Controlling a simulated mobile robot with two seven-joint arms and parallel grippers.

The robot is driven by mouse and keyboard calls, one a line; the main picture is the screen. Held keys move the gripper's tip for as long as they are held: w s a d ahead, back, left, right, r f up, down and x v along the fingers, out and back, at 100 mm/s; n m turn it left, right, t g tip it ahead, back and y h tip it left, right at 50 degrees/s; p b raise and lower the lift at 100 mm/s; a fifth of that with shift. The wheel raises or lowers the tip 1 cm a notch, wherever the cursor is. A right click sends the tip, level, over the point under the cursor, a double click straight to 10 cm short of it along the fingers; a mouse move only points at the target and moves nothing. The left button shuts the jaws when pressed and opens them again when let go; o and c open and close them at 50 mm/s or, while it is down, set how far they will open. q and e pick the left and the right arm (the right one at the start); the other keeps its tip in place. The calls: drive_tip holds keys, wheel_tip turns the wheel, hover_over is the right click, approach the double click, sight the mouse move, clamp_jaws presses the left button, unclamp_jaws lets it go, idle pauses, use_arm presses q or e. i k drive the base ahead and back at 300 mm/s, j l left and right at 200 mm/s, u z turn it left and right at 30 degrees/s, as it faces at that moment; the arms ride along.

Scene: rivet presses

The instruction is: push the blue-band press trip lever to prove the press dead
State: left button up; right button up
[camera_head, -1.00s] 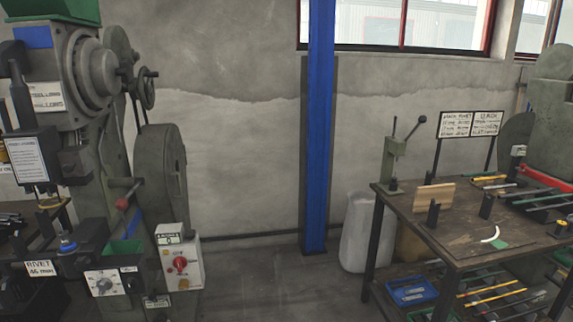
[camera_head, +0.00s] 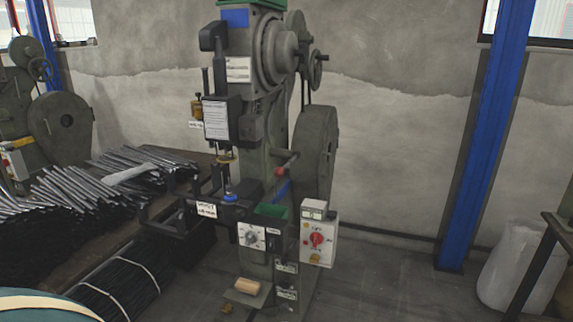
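The press with a blue band (camera_head: 235,18) near its top stands in the middle of the head view. A lever with a red ball knob (camera_head: 292,158) sticks out at mid-height, in front of the flywheel (camera_head: 322,150); I take this as the trip lever. A white switch box (camera_head: 318,252) with a red rotary knob (camera_head: 317,239) is on the press's lower right. A dial box (camera_head: 252,236) sits left of it. Neither of my grippers is in view.
Bundles of dark rods (camera_head: 75,200) lie on a low bench at left, with another press (camera_head: 60,125) behind. A wooden pedal block (camera_head: 247,286) is low at the press's front. A blue column (camera_head: 487,130) and white sack (camera_head: 515,265) stand at right. Floor right of the press is clear.

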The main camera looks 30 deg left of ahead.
sight(278, 173)
drive_tip(key=u, duration=0.25)
drive_tip(key=i+u, duration=0.25)
drive_tip(key=u, duration=0.15)
drive_tip(key=i+u, duration=0.3)
drive_tip(key=u, duration=0.15)
drive_tip(key=i+l+u, duration=0.15)
drive_tip(key=u, duration=0.25)
drive_tip(key=i+l+u, duration=0.15)
drive_tip(key=i+l, duration=0.7)
drive_tip(key=i, duration=0.15)
